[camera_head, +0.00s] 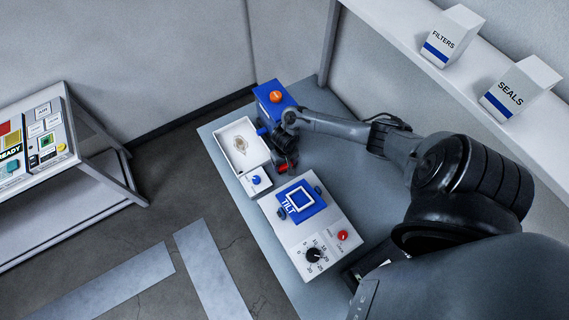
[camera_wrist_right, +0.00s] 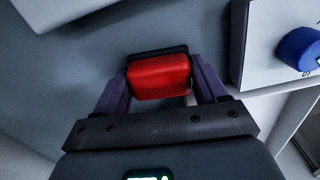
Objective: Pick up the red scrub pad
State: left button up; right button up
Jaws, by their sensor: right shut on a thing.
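The red scrub pad (camera_wrist_right: 159,77) is a small red block with a dark backing, held between the two fingers of my right gripper (camera_wrist_right: 160,88) in the right wrist view. The fingers touch it on both sides. In the head view the pad (camera_head: 282,168) shows as a small red patch under my right gripper (camera_head: 286,163), over the grey table between the white tray and the tilt device. I cannot tell whether the pad is clear of the table. My left gripper is not in view.
A white tray (camera_head: 262,156) with a tan item and a blue knob (camera_head: 256,180) is just left of my gripper. A blue box with an orange button (camera_head: 275,97) stands behind. The tilt device (camera_head: 328,228) is in front. A shelf (camera_head: 400,25) runs above right.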

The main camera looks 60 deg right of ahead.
notch_tip(320, 180, up, 10)
jog(key=p, duration=0.2)
jog(key=shift+p, duration=0.4)
jog(key=o, duration=0.4)
jog(key=c, duration=0.3)
